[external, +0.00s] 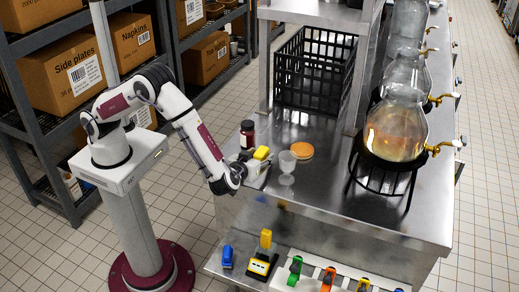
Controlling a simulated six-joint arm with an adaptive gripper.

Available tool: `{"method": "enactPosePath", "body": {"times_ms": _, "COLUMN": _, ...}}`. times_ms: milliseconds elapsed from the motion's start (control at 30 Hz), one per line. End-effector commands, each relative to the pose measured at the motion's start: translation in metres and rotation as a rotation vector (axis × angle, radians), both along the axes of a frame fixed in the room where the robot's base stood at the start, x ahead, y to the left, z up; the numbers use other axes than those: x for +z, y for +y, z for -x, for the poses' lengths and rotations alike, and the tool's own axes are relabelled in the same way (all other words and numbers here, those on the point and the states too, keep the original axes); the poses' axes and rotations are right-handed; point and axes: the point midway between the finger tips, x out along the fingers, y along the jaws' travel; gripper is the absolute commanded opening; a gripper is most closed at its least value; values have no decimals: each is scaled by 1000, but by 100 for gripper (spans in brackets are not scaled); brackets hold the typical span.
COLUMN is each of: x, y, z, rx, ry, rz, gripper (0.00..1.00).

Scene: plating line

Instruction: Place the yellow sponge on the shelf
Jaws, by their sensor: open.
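The yellow sponge (261,153) is a small yellow block near the left edge of the steel counter (330,190). My gripper (262,171) is open, low over that edge, with its fingers pointing right. The sponge shows just above and beyond the fingers in the picture. I cannot tell whether they touch it, and the fingers are too small to see well. A raised steel shelf (315,12) stands over the back of the counter. A lower ledge (238,278) runs along the counter's front.
A dark jar with a red label (247,135), a clear glass (287,162) and an orange disc (302,150) stand close by. A black crate (315,70) is behind. Glass dispensers (395,130) stand right. Coloured tools (295,270) line the ledge. The counter's front middle is clear.

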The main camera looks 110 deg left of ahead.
Motion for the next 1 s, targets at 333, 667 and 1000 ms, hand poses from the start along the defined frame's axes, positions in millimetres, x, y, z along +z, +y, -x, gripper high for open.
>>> {"method": "enactPosePath", "body": {"times_ms": 333, "x": -5, "y": 14, "z": 0, "rx": -1, "ry": 0, "rz": 1, "gripper": 45}}
{"method": "enactPosePath", "body": {"times_ms": 667, "x": -5, "y": 14, "z": 0, "rx": -1, "ry": -1, "rz": 1, "gripper": 45}}
{"method": "enactPosePath", "body": {"times_ms": 1000, "x": -5, "y": 14, "z": 0, "rx": -1, "ry": -1, "rz": 1, "gripper": 8}}
